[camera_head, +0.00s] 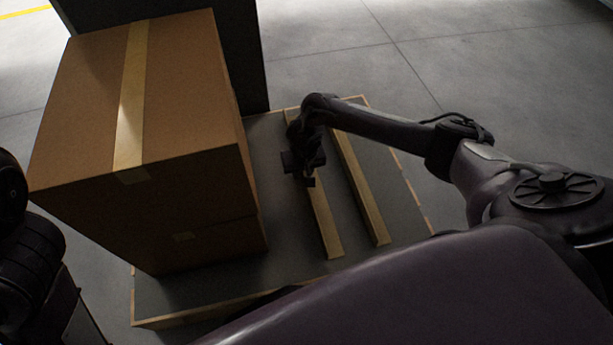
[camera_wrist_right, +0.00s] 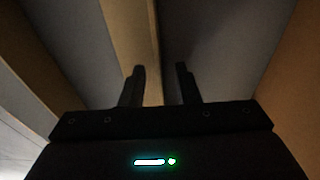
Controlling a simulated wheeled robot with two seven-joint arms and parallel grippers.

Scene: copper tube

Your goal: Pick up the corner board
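Two long tan corner boards lie side by side on a grey-topped platform (camera_head: 400,215) in the head view. My right gripper (camera_head: 309,180) is over the left corner board (camera_head: 326,225), partly hiding it. The right corner board (camera_head: 362,195) lies clear of the gripper. In the right wrist view my right gripper (camera_wrist_right: 160,78) is open, its two fingers apart. The left corner board (camera_wrist_right: 130,35) runs down between or just beneath the fingers. I cannot tell whether they touch it. My left gripper is not seen; only dark parts of my left arm show at the left edge.
Large taped cardboard boxes (camera_head: 185,110) are stacked on the platform's left side, close to my right gripper. A dark upright panel (camera_head: 245,60) stands behind them. Grey floor (camera_head: 480,60) is clear beyond the platform.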

